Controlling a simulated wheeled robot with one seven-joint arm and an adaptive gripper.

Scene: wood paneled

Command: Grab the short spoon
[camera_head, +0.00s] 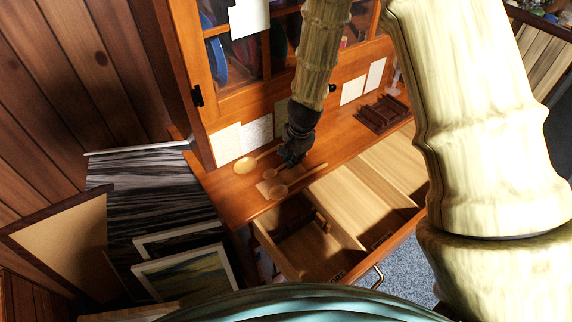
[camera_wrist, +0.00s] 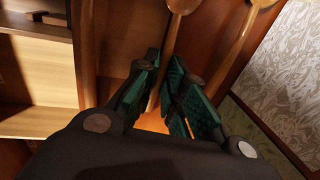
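Three wooden spoons lie side by side on the cabinet's desk surface in the head view: one near the papers (camera_head: 245,165), a small-bowled middle spoon (camera_head: 270,173), and one near the drawer (camera_head: 278,190). The middle one looks like the short spoon. My gripper (camera_head: 291,158) is low over the desk at the handles. In the wrist view my gripper (camera_wrist: 166,62) has its teal fingers apart, with the middle spoon's handle (camera_wrist: 170,40) running between them. Firm contact does not show. Another spoon (camera_wrist: 236,45) lies to the right, and a handle (camera_wrist: 85,50) to the left.
An open drawer (camera_head: 350,205) with wooden compartments juts out below the desk. A dark wooden rack (camera_head: 383,113) stands farther right on the desk. Papers (camera_head: 227,144) lean at the back under the glass doors. Framed pictures (camera_head: 185,280) stand at lower left.

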